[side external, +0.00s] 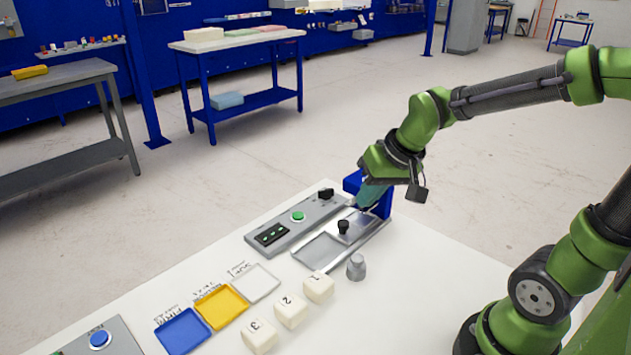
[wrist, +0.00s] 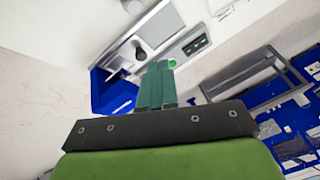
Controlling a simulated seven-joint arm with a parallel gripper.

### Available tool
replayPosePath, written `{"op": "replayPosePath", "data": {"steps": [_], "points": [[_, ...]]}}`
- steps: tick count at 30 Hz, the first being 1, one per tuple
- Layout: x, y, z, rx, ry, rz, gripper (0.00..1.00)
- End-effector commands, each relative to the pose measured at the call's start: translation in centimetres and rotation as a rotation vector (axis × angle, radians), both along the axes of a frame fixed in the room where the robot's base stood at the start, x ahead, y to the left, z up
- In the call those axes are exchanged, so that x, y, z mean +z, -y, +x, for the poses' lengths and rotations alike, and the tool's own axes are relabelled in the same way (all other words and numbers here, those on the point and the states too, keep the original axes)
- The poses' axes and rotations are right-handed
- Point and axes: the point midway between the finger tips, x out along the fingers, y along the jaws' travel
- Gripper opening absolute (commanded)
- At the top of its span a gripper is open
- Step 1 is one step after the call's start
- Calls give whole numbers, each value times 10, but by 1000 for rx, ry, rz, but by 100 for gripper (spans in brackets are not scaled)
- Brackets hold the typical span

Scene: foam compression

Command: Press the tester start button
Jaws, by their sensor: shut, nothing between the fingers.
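The tester is a grey panel (side external: 322,213) with a green round button (side external: 298,216), and a blue upright block (side external: 383,204) stands at its far right end. In the wrist view the green button (wrist: 172,63) shows just beside my fingertips, partly hidden by them. My gripper (side external: 364,205) has teal fingers and is shut and empty. In the side view it is to the right of the button, by the blue block. The fingers also show in the wrist view (wrist: 157,66). They appear apart from the button.
A black knob (side external: 343,227) stands on the metal plate beside the panel, and a grey knob (side external: 356,267) on the white table. Blocks marked 1 (side external: 318,287), 2 (side external: 291,311) and 3 (side external: 259,336) lie near blue (side external: 183,332), yellow (side external: 221,306) and white (side external: 257,283) trays. A blue button (side external: 99,339) is front left.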

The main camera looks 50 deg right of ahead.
Motion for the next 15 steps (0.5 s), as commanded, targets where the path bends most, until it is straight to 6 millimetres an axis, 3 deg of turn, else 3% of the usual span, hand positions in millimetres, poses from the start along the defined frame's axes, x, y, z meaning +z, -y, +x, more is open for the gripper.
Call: {"op": "replayPosePath", "data": {"steps": [9, 15], "points": [[-54, 25, 102, -71, 31, 42, 0], [-79, 34, 166, -131, 141, 118, 0]]}}
